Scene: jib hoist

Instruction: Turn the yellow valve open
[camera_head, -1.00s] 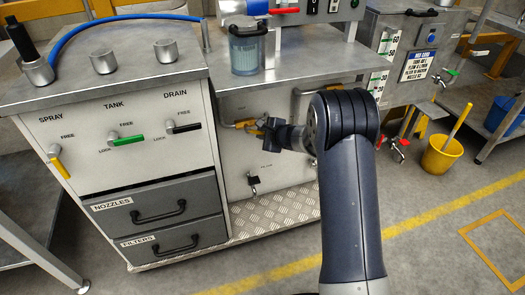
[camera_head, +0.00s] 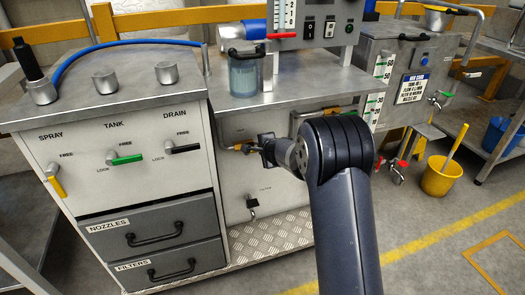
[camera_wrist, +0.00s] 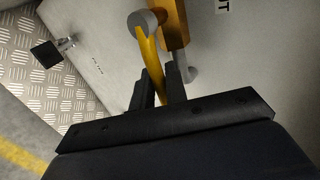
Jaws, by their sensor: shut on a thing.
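The yellow valve's lever shows in the wrist view (camera_wrist: 151,62), running from a round grey hub down between my jaws. A brass valve body stands beside the hub. My gripper (camera_wrist: 160,92) is shut on the lever, with a black finger on each side. In the head view, my gripper (camera_head: 262,150) is at the yellow valve (camera_head: 242,147) on the pipe under the bench, in front of the pale panel. My wrist and arm hide part of the valve and the pipe there.
A cabinet on the left has a yellow SPRAY lever (camera_head: 55,181), a green TANK lever (camera_head: 127,160) and a black DRAIN lever (camera_head: 185,149). A yellow bucket (camera_head: 440,176) stands on the floor at right.

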